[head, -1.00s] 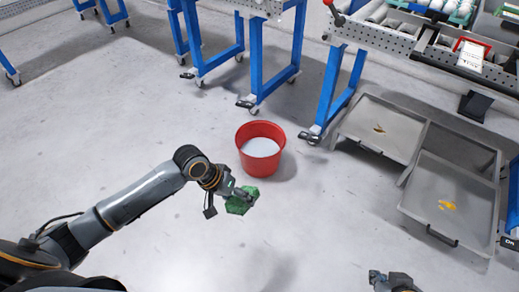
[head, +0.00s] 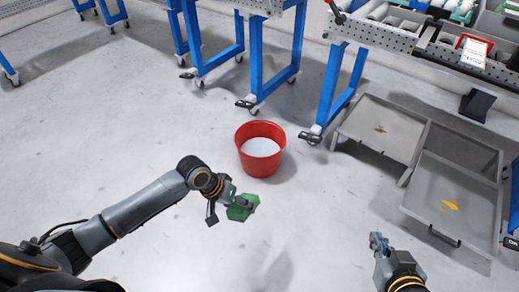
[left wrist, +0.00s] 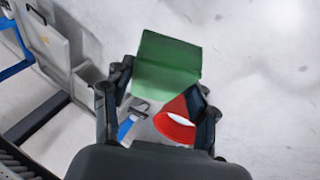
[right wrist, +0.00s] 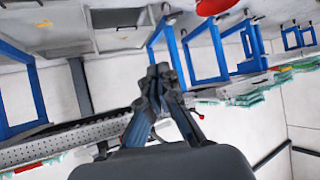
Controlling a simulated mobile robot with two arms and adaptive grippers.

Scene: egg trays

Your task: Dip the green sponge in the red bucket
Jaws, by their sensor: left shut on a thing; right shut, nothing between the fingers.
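The red bucket (head: 260,160) stands upright on the floor near the middle of the head view, with pale liquid inside. My left gripper (head: 236,200) is shut on the green sponge (head: 243,207), which is in front of the bucket and a little to its left, apart from it. In the left wrist view the sponge (left wrist: 167,65) sits between the fingertips, and the bucket (left wrist: 177,122) shows partly behind the right finger. My right gripper (head: 378,244) is shut and empty at the lower right. It also shows closed in the right wrist view (right wrist: 158,80).
Two grey trays with yellow stains, the upper (head: 362,112) and the lower (head: 478,215), stand at the right. Blue-legged tables (head: 338,85) with casters stand behind the bucket. A perforated workbench (head: 400,38) holds cartons. The floor around the bucket is clear.

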